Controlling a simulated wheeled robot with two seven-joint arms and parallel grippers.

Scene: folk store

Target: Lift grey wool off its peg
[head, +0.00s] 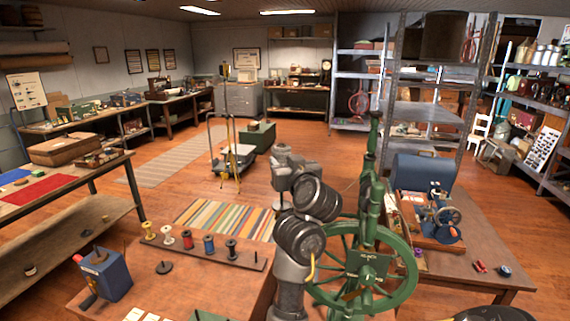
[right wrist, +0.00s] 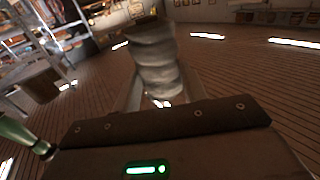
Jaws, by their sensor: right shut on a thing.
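My right gripper (head: 284,158) is raised beyond the near table in the head view, at the end of a grey arm with black ringed joints. In the right wrist view its jaws are shut on a pale grey, wrinkled bundle (right wrist: 155,62), which looks like the grey wool. The bundle stands out straight from the palm. Its far end is near the top of that view, and I cannot make out a peg there. In the head view I cannot tell the wool apart from the grey gripper. My left gripper is not in view.
A green spinning wheel (head: 368,268) stands close right of my arm. A rack of coloured spools (head: 240,257) and a blue box (head: 104,272) are on the near table. A blue machine (head: 425,175) stands on the right table. Open floor lies beyond, around the striped rug (head: 225,219).

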